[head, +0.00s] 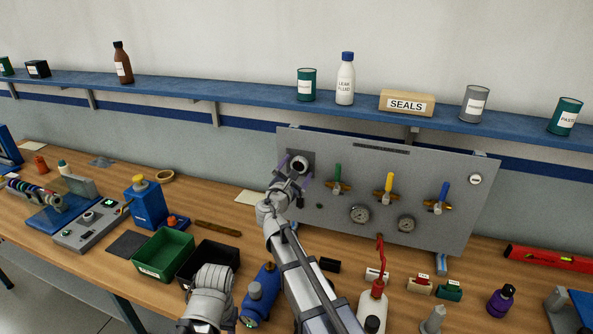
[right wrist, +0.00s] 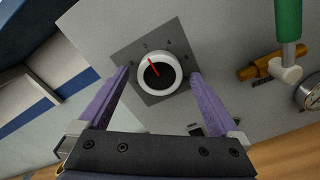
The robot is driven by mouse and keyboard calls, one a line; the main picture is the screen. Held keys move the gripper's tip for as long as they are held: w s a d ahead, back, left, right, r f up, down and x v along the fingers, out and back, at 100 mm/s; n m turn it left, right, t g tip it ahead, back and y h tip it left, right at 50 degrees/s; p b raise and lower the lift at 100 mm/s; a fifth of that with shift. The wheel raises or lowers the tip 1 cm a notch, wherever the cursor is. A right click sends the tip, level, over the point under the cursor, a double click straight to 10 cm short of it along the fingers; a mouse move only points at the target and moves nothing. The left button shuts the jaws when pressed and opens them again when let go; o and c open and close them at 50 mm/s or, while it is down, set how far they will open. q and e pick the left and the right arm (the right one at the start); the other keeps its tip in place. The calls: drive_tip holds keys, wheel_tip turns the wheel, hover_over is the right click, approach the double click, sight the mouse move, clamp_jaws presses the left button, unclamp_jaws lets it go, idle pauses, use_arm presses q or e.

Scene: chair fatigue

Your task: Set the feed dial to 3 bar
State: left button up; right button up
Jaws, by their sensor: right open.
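The feed dial (right wrist: 160,73) has a white rim, a black centre and a red pointer, on a dark square plate (right wrist: 148,50). In the right wrist view its pointer leans up and slightly left, towards a mark that looks like 3; the digits are small. In the head view the dial (head: 300,163) is at the panel's upper left, partly behind my right gripper (head: 291,178). My right gripper (right wrist: 158,78) is open, its purple fingers on either side of the dial. A gap shows on the left; the right fingertip is closer to the rim. My left gripper does not show.
The grey panel (head: 450,205) carries green (head: 338,175), yellow (head: 389,181) and blue (head: 443,193) valve handles and two gauges to the dial's right. A green bin (head: 163,253), a red-spouted bottle (head: 372,303) and other items crowd the bench below. A blue shelf (head: 250,96) runs above.

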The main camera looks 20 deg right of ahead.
drive_tip(key=v, duration=0.7)
drive_tip(key=shift+s+a, duration=0.2)
drive_tip(key=shift+s, duration=0.15)
